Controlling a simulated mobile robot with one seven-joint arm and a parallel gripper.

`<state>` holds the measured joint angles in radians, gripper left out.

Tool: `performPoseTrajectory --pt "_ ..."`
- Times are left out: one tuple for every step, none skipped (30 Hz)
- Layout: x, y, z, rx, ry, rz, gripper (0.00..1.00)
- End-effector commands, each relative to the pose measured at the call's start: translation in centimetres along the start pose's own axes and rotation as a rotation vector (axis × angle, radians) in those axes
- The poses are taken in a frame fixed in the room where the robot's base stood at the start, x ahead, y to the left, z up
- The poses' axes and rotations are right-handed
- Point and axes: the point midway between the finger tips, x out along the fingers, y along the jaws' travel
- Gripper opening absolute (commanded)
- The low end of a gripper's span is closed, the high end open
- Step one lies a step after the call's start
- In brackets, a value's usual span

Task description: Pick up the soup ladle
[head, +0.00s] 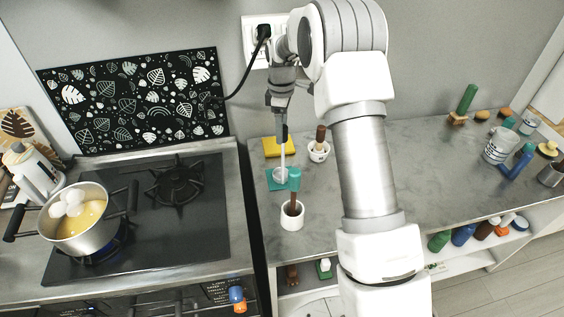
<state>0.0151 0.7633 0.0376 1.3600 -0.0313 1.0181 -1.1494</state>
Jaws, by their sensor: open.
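The soup ladle (282,161) appears to be the pale, thin-handled utensil standing nearly upright, with its bowl end low at a teal holder or mat (271,183) on the counter. My gripper (284,137) points down from above, its fingertips at the top of the pale handle. The gripper is open. It is small and seen edge-on here, so I cannot tell whether the fingers touch the handle or lie on both sides of it.
A white cup (292,221) with a teal-and-brown utensil stands just in front. A mortar with a brown pestle (319,150) stands to the right, a yellow sponge-like block (272,148) behind. The stove with a pot (90,237) is left.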

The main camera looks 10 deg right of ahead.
Motion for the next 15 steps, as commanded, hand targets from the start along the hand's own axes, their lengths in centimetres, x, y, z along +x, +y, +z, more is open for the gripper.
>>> performPoseTrajectory --pt "0.7 -0.1 0.1 0.000 -0.002 -0.005 0.67" --pt "1.2 -0.2 0.1 0.000 -0.002 -0.006 0.67" --pt "1.8 -0.1 0.1 0.000 -0.001 -0.005 0.67" --pt "2.2 -0.1 0.1 0.000 -0.001 -0.004 0.67" --pt "2.6 -0.1 0.1 0.000 -0.001 -0.004 0.67" --pt "2.9 -0.1 0.1 0.000 0.000 -0.003 0.67" --pt "3.1 -0.1 0.1 0.000 0.000 -0.002 0.67" --pt "3.3 -0.1 0.1 0.000 0.000 -0.002 0.67" --pt "3.4 0.0 0.1 0.000 0.000 -0.001 0.67" --pt "3.4 0.0 0.1 0.000 0.000 -0.001 0.67" --pt "3.5 0.0 0.1 0.000 0.001 -0.001 0.67" --pt "3.5 0.0 0.1 0.000 0.001 0.000 0.67" --pt "3.5 0.0 0.1 0.000 0.001 0.000 0.67" --pt "3.5 0.0 0.1 0.000 0.001 -0.001 0.67" --pt "3.5 0.0 0.1 0.000 0.000 -0.001 0.65"
